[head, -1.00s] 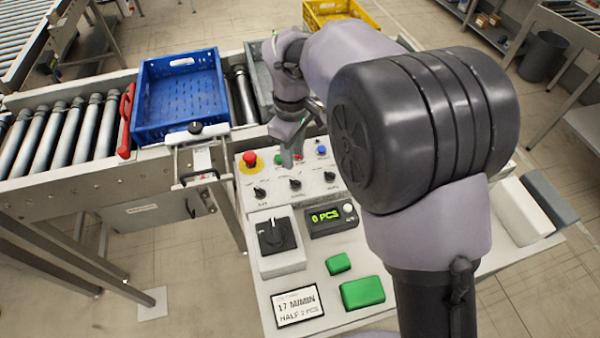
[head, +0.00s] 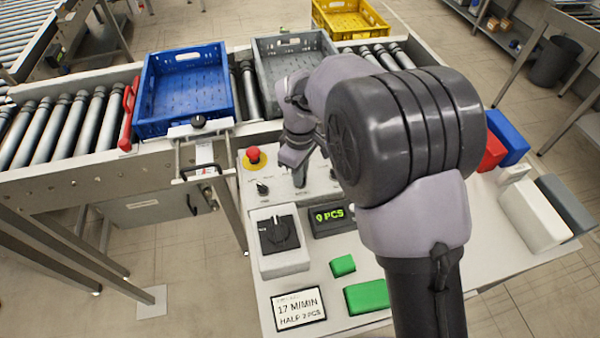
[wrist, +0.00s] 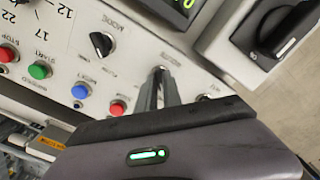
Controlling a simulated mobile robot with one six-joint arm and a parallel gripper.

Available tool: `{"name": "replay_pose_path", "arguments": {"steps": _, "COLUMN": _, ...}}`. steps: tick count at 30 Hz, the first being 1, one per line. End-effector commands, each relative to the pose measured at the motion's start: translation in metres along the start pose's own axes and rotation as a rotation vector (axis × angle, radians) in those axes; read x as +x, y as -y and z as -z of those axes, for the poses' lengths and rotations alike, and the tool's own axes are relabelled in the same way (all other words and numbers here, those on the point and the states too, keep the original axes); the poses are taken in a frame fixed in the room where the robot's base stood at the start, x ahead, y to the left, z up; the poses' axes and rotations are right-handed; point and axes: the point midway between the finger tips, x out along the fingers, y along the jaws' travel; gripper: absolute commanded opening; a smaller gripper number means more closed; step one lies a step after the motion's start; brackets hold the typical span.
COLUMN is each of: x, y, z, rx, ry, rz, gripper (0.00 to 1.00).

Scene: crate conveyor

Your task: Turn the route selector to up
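The control panel (head: 252,208) holds a row of small black knobs; its labels are too small or blurred to tell surely which is the route selector. My gripper (head: 300,181) points down at the middle knob, which it largely hides. In the wrist view, my gripper's two fingers (wrist: 160,92) stand close together over that knob (wrist: 158,71), with a narrow gap between them. Whether they grip it cannot be told. The knob labelled MODE (wrist: 101,43) is clear of the fingers. The left knob (head: 263,188) shows in the head view.
A large black rotary switch (head: 278,234) on a white box, a counter display (head: 328,218) and a red emergency button (head: 254,155) stand near my gripper. Coloured push buttons, among them a blue one (wrist: 80,91), line the panel. A blue crate (head: 185,88) and a grey crate (head: 262,48) sit on the conveyor.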

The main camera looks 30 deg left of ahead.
Motion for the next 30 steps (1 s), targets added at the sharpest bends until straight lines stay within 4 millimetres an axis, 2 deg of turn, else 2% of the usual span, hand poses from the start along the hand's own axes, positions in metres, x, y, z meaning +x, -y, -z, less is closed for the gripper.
{"name": "replay_pose_path", "arguments": {"steps": 8, "x": -0.0004, "y": 0.0001, "z": 0.0001, "rx": 0.016, "ry": 0.0, "rz": 0.0, "gripper": 0.0}}
{"name": "replay_pose_path", "arguments": {"steps": 14, "x": -0.001, "y": -0.0001, "z": 0.0003, "rx": 0.098, "ry": 0.0, "rz": 0.0, "gripper": 0.0}}
{"name": "replay_pose_path", "arguments": {"steps": 30, "x": -0.0007, "y": -0.0003, "z": 0.0005, "rx": 0.58, "ry": 0.0, "rz": 0.0, "gripper": 0.0}}
